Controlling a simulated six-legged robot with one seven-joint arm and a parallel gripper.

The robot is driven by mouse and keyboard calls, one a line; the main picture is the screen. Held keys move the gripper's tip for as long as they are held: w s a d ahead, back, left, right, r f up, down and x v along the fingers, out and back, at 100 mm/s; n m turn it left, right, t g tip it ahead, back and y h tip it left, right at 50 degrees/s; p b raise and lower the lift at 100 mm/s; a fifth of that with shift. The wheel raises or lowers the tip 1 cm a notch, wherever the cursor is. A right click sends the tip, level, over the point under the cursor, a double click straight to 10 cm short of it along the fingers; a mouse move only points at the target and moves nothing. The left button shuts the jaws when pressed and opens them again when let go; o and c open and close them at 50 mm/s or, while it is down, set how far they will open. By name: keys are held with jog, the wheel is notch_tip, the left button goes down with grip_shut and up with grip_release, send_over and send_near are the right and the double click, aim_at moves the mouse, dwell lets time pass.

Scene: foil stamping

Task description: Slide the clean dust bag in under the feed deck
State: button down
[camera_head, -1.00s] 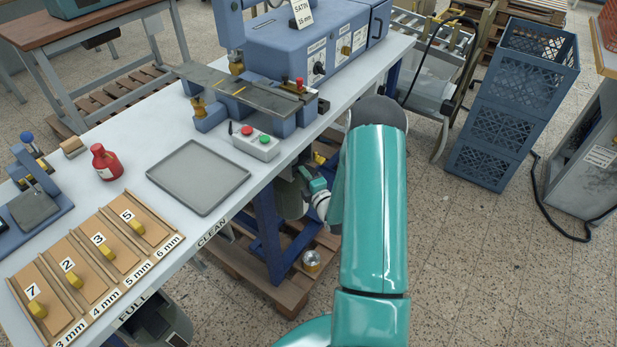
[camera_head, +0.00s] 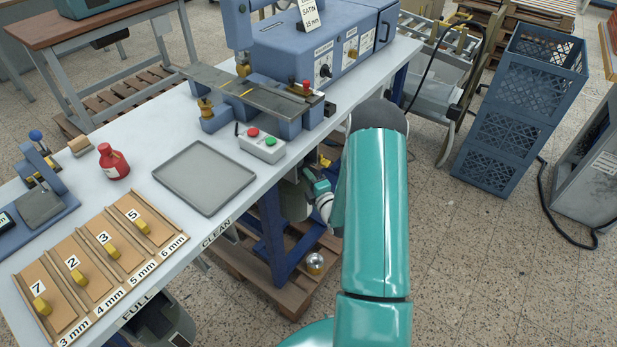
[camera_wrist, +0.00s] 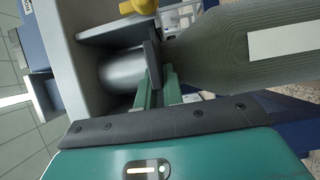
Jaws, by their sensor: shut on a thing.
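In the wrist view, my gripper (camera_wrist: 157,88) is shut on the dark collar plate at the neck of the clean dust bag (camera_wrist: 225,50). The bag is grey-green ribbed cloth with a blank white label and extends to the right. Left of the collar is a smooth metal cylinder (camera_wrist: 120,70) inside a grey housing; I cannot tell whether the collar touches it. In the head view, my gripper (camera_head: 318,188) is beneath the bench edge under the feed deck (camera_head: 255,92). Part of the bag (camera_head: 293,203) shows there; the rest is hidden by bench and arm.
A yellow handle (camera_wrist: 140,6) is close above the cylinder. The bench (camera_head: 130,205) carries a grey tray (camera_head: 203,177), a button box (camera_head: 262,145) and numbered slides. A drum-like container (camera_head: 165,325) stands beneath the FULL label. Blue crates (camera_head: 515,115) stand right; the floor before them is clear.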

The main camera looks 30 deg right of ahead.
dwell(0.4)
jog(key=c, duration=1.5)
grip_release()
jog(key=shift+o, duration=0.2)
jog(key=shift+f, duration=0.1)
jog(key=s+a, duration=0.1)
jog(key=s, duration=1.2)
jog(key=shift+s+a, duration=0.35)
jog(key=shift+a, duration=0.05)
